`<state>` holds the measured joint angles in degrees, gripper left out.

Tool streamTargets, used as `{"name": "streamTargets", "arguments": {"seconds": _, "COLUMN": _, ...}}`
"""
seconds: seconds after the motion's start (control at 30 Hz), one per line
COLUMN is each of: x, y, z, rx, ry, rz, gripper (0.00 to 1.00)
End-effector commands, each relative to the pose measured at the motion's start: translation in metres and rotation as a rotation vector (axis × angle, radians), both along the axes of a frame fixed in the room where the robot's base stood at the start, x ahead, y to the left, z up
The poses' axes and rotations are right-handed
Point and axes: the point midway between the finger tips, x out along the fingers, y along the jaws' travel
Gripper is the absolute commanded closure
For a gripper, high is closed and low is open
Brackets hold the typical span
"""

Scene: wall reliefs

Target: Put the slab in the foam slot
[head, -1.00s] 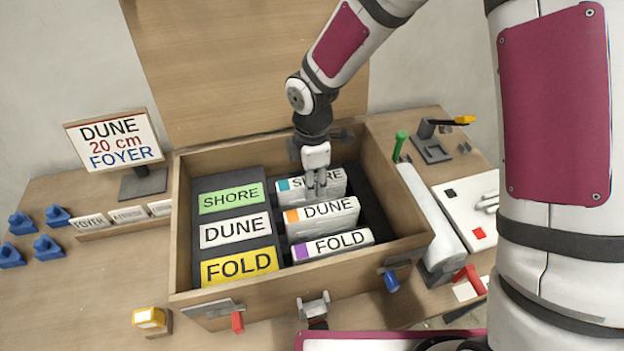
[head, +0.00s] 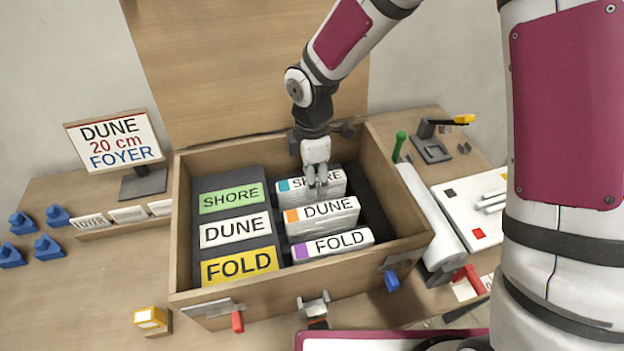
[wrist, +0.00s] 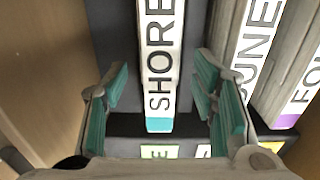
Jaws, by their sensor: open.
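Three white-wrapped slabs stand on edge in dark foam in the wooden crate (head: 285,290): the SHORE slab (head: 333,190) at the back, the DUNE slab (head: 322,217) in the middle, the FOLD slab (head: 333,245) in front. My gripper (head: 317,184) is open over the SHORE slab. In the wrist view the SHORE slab (wrist: 159,60) lies between the teal finger pads, with gaps on both sides. The DUNE slab (wrist: 252,55) and FOLD slab (wrist: 300,95) are to its right. Left of the slabs is dark foam (head: 230,216) with SHORE, DUNE and FOLD labels.
A sign (head: 114,142) at left reads DUNE, 20 cm, FOYER. A white roll (head: 432,215) lies right of the crate. Blue pieces (head: 47,246) and a card rack sit at left. The crate walls rise around the slabs, and its raised lid stands behind.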

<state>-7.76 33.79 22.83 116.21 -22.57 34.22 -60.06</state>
Motion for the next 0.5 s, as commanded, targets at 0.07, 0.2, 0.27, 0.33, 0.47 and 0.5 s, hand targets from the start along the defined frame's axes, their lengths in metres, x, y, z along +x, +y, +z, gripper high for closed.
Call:
{"name": "streamTargets", "arguments": {"seconds": 0.07, "x": 0.002, "y": 0.0, "z": 0.017, "rx": 0.002, "ry": -0.006, "rz": -0.003, "gripper": 0.47}}
{"name": "streamTargets", "arguments": {"seconds": 0.2, "x": 0.002, "y": 0.0, "z": 0.048, "rx": 0.002, "ry": -0.007, "rz": -0.003, "gripper": 0.47}}
{"name": "streamTargets", "arguments": {"seconds": 0.27, "x": 0.001, "y": 0.0, "z": 0.06, "rx": 0.001, "ry": -0.005, "rz": -0.002, "gripper": 0.47}}
{"name": "streamTargets", "arguments": {"seconds": 0.33, "x": 0.001, "y": 0.0, "z": 0.072, "rx": 0.001, "ry": -0.005, "rz": -0.002, "gripper": 0.47}}
{"name": "streamTargets", "arguments": {"seconds": 0.47, "x": 0.0, "y": 0.0, "z": 0.091, "rx": 0.001, "ry": -0.003, "rz": -0.001, "gripper": 0.47}}
{"name": "streamTargets", "arguments": {"seconds": 0.5, "x": 0.0, "y": 0.0, "z": 0.095, "rx": 0.001, "ry": -0.002, "rz": 0.0, "gripper": 0.47}}
